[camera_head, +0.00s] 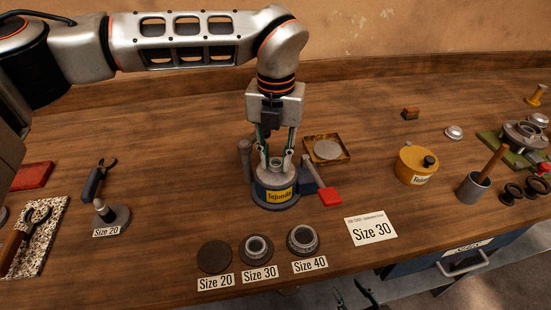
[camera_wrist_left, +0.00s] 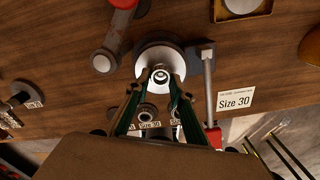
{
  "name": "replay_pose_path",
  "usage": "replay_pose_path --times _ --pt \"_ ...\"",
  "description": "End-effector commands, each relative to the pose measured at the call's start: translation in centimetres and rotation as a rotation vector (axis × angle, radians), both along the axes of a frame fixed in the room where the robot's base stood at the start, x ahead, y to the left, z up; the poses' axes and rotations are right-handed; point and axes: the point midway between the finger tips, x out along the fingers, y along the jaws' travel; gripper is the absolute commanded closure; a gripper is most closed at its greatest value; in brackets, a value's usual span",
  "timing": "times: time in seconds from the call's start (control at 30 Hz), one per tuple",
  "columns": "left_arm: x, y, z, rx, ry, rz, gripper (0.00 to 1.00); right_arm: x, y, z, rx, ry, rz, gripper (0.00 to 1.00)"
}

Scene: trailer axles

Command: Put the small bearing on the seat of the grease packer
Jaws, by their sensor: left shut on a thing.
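The grease packer (camera_head: 277,192) is a dark round base with a yellow "Tajunda" label and a red-ended lever. My left gripper (camera_head: 276,160) points down over it, shut on the small bearing (camera_head: 276,164), a little grey ring. In the left wrist view the bearing (camera_wrist_left: 160,76) sits between the fingertips (camera_wrist_left: 160,82), over the middle of the packer's pale round seat (camera_wrist_left: 143,67). I cannot tell whether it touches the seat. My right gripper (camera_head: 355,294) shows only its fingertips at the bottom edge, apart and empty.
The Size 20 pad (camera_head: 214,256) is empty. Bearings stand on the Size 30 (camera_head: 256,248) and Size 40 (camera_head: 302,240) pads. A "Size 30" card (camera_head: 371,231) lies to their right. A square tray (camera_head: 326,149) is behind the packer, and a yellow pot (camera_head: 417,165) stands right.

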Motion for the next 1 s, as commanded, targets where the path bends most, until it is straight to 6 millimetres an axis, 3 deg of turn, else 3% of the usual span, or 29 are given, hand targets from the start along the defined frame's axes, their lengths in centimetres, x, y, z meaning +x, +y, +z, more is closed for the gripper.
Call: replay_pose_path --times 0.43,0.47,0.5,0.83,1.0 --pt "0.0 0.0 -1.2 0.0 -0.001 0.0 1.0 -0.1 0.0 -0.3 0.0 0.003 0.0 0.6" --pt "0.0 0.0 -1.2 0.0 -0.001 0.001 0.72 -0.1 0.0 -0.3 -0.001 0.004 0.0 0.6" --pt "0.0 0.0 -1.1 0.0 -0.001 0.001 0.62 -0.1 0.0 -0.4 -0.001 0.005 0.0 0.6" --pt "0.0 0.0 -1.0 0.0 -0.001 0.0 0.61 -0.2 0.0 -0.5 -0.001 0.007 0.001 0.6" --pt "0.1 0.0 0.1 -0.001 -0.003 0.0 0.61 -0.1 0.0 -0.3 -0.001 0.005 0.0 0.6"
